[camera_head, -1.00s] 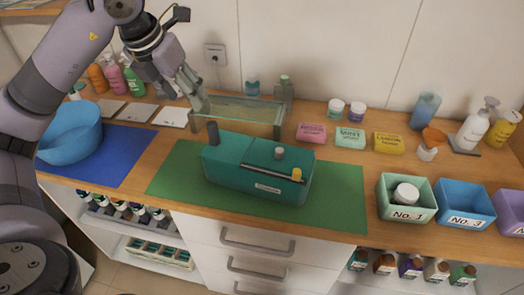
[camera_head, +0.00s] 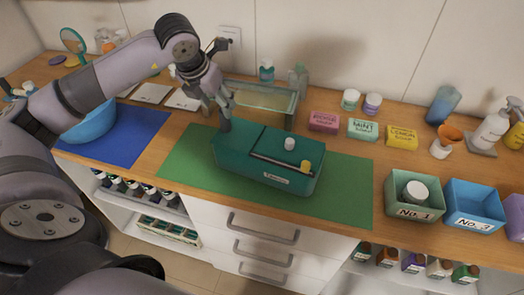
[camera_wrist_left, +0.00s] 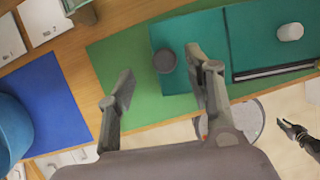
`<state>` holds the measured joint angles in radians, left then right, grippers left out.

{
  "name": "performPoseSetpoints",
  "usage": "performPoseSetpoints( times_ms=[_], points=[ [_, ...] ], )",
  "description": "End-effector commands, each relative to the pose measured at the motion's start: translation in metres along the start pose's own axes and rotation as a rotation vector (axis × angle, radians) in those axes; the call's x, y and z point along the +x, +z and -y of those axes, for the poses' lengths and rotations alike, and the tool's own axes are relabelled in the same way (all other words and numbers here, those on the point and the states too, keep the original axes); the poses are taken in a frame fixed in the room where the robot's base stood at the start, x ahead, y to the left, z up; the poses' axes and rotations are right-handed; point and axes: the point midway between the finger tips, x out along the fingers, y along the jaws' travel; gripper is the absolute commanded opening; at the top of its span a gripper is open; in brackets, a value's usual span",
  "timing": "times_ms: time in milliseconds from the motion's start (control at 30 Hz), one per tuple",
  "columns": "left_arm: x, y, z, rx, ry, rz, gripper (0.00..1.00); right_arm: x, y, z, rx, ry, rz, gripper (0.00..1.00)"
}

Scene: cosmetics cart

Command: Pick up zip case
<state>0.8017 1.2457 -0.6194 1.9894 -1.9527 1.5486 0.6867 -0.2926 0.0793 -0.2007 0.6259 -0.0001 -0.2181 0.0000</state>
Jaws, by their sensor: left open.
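The teal zip case (camera_head: 240,154) lies on the green mat (camera_head: 345,190), with a label on its front and a dark slotted strip along its top. A dark upright post (camera_head: 225,125) rises at its left end. A white knob and a yellow knob show on top. My left gripper (camera_head: 218,104) is open over the case's left end, close to the post. In the left wrist view the post (camera_wrist_left: 164,61) appears between the two spread fingers, and the case (camera_wrist_left: 265,45) is at upper right. Whether a finger touches the post I cannot tell. A dark claw-like part (camera_wrist_left: 297,133), possibly my right gripper, shows at lower right.
A glass tray (camera_head: 262,95) stands behind the case. A blue bowl (camera_head: 90,122) sits on a blue mat at left. Soap boxes (camera_head: 363,129) and jars are behind right; bins No. 1 (camera_head: 414,212) and No. 3 (camera_head: 473,223) stand at right.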

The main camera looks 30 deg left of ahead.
Motion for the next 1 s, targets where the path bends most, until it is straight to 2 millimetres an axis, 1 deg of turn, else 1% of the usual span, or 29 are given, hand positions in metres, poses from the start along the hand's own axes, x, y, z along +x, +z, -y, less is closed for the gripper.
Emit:
performPoseSetpoints(
  times_ms=[67,200,333,433,633,1000],
  points=[
    [0.006,0.0,0.002,0.0,-0.001,-0.004,0.48,-0.009,-0.004,0.001,0.0,-0.001,-0.005,0.21],
    [0.027,-0.002,0.007,0.0,-0.001,-0.007,0.48,-0.023,-0.003,0.002,0.001,-0.002,0.0,0.21],
    [0.044,-0.001,0.006,-0.001,-0.001,-0.003,0.48,-0.026,0.004,0.003,0.001,-0.004,0.01,0.21],
    [0.049,-0.002,0.006,0.0,-0.001,-0.002,0.48,-0.026,0.009,0.003,0.001,-0.004,0.018,0.21],
    [0.05,-0.002,0.006,0.0,-0.001,-0.001,0.47,-0.025,0.01,0.003,0.001,-0.004,0.021,0.21],
    [0.049,-0.002,0.006,0.0,-0.001,0.0,0.23,-0.025,0.009,0.001,0.001,-0.001,0.018,0.21]
  ],
)
